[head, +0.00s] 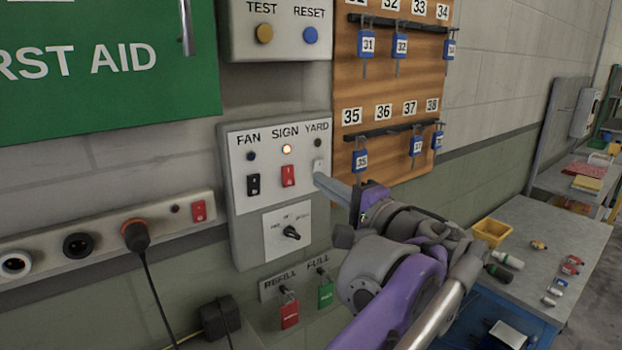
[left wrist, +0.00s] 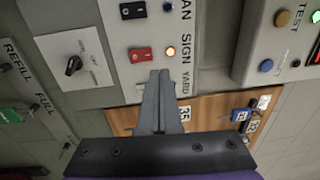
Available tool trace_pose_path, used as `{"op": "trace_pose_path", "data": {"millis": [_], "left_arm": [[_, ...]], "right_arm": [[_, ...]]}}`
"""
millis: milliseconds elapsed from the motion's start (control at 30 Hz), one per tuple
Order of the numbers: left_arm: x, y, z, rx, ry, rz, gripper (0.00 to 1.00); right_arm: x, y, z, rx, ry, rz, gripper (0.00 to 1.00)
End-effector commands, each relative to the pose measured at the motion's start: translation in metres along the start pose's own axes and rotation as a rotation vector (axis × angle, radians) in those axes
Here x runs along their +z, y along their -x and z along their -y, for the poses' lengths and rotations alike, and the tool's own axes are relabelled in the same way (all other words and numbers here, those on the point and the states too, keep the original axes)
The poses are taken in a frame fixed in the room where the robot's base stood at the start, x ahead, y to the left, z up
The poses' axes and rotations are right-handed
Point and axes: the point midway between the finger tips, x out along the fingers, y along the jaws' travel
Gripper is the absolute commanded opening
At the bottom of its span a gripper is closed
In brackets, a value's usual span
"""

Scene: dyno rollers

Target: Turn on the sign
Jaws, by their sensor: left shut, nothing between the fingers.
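The switch panel (head: 240,215) on the wall has rockers labelled FAN, SIGN and YARD. The red SIGN switch (head: 288,176) is in the middle, and the SIGN lamp (head: 287,149) above it glows. Both also show in the left wrist view, the switch (left wrist: 140,54) and the lit lamp (left wrist: 170,51). The black FAN switch (head: 253,184) is to the left under a dark lamp. My left gripper (head: 319,179) is shut and empty, its tip just right of the SIGN switch and in front of the YARD switch (head: 318,165), partly hiding it. Contact cannot be told.
A rotary knob (head: 291,233) sits below the switches. A TEST/RESET box (head: 280,45) is above, and a padlock board (head: 385,90) is to the right. A socket strip (head: 100,240) runs left. A bench (head: 545,225) with a yellow bin stands at the right.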

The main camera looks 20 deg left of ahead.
Motion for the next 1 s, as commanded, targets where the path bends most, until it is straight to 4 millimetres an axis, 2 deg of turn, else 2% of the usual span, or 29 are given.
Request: {"op": "trace_pose_path", "data": {"millis": [100, 300, 1000], "left_arm": [[-0.001, 0.025, 0.005, 0.001, 0.000, -0.004, 0.00], [0.000, 0.047, 0.010, 0.000, 0.001, -0.001, 0.00], [0.001, 0.051, 0.011, 0.000, 0.000, 0.001, 0.00]], "right_arm": [[0.000, -0.001, 0.000, 0.000, 0.000, 0.000, 0.56], [0.001, -0.001, 0.000, 0.000, 0.000, 0.000, 0.56], [0.001, -0.001, 0.000, 0.000, 0.000, 0.000, 0.56]]}}
